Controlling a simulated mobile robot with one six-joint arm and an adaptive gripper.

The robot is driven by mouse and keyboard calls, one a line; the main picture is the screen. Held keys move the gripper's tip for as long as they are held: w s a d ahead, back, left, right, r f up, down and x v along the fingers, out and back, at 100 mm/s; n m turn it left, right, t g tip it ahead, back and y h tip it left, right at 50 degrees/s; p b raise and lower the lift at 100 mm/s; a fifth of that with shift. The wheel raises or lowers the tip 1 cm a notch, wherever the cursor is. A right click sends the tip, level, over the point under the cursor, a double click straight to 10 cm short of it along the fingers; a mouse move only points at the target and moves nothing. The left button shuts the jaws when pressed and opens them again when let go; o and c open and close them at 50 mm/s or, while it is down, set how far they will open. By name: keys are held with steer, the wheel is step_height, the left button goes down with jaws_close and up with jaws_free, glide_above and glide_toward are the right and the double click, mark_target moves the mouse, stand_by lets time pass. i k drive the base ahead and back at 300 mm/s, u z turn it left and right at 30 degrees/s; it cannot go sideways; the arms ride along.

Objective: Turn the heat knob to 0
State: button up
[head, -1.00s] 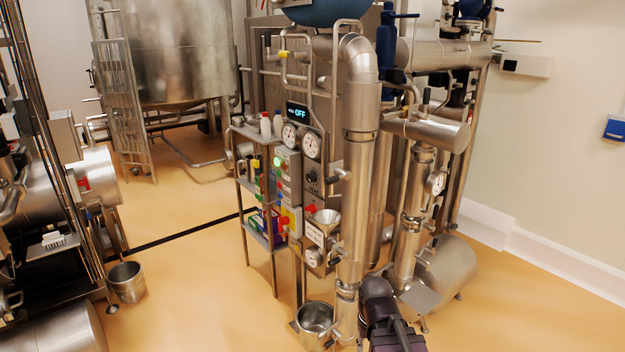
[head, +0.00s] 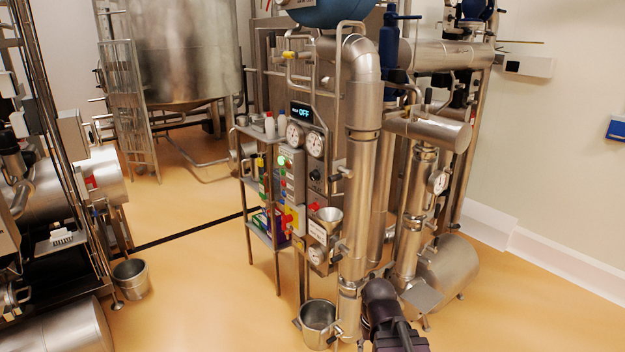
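A small black knob (head: 316,175) sits on the machine's front panel, below two round white gauges (head: 294,135). It is likely the heat knob, but its label and pointer are too small to read. A dark display (head: 302,113) above the gauges reads "OFF" in light blue; the small word beside it is not clear. Part of my dark arm shows at the bottom, right of the panel and in front of the machine's lower pipes. My gripper is not in view.
A thick steel pipe (head: 362,120) stands right of the panel. A shelf rack (head: 250,205) is at the panel's left. Open floor (head: 210,270) lies left and front.

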mark_target(315, 174)
steer(key=k, duration=1.25)
steer(key=u, duration=0.45)
steer(key=i, duration=2)
steer(key=z, duration=0.5)
